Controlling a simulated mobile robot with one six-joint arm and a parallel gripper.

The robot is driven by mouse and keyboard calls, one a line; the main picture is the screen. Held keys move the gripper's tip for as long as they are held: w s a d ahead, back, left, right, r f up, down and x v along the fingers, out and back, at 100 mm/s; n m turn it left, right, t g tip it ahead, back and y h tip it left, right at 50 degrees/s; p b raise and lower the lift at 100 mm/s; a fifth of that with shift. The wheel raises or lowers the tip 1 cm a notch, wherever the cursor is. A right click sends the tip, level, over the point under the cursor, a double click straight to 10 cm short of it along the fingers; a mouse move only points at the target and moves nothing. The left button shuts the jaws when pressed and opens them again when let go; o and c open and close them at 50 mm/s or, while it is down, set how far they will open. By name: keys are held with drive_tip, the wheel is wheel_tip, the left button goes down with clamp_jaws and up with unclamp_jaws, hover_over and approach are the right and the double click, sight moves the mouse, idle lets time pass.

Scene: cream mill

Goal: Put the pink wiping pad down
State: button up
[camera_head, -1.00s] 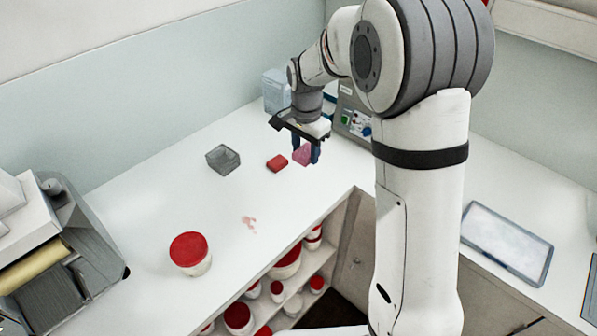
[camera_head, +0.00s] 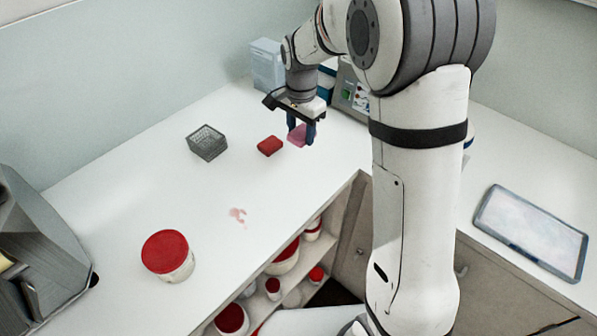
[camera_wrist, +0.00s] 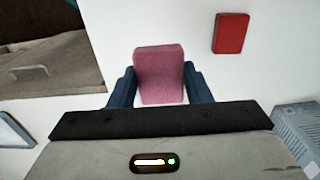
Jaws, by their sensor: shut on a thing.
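The pink wiping pad (camera_head: 298,135) is between the blue fingers of my gripper (camera_head: 301,134), over the white counter right of the red block. In the wrist view the pad (camera_wrist: 160,72) fills the space between the two fingers of my gripper (camera_wrist: 160,88), which is shut on it. I cannot tell whether the pad touches the counter. Its lower side is hidden.
A red block (camera_head: 270,146) lies just left of the pad, and it also shows in the wrist view (camera_wrist: 231,33). A grey basket (camera_head: 207,143) is farther left. A red-lidded tub (camera_head: 167,256) and a pinkish smear (camera_head: 238,214) are nearer. The counter (camera_head: 120,190) between is clear.

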sight(300, 167)
wheel_tip(300, 167, down, 10)
drive_tip(key=shift+f+p, duration=0.2)
drive_tip(key=shift+p, duration=0.55)
drive_tip(key=shift+f, duration=0.25)
drive_tip(key=o, duration=1.1)
drive_tip(key=shift+r, duration=0.1)
drive_tip(key=shift+o, duration=0.2)
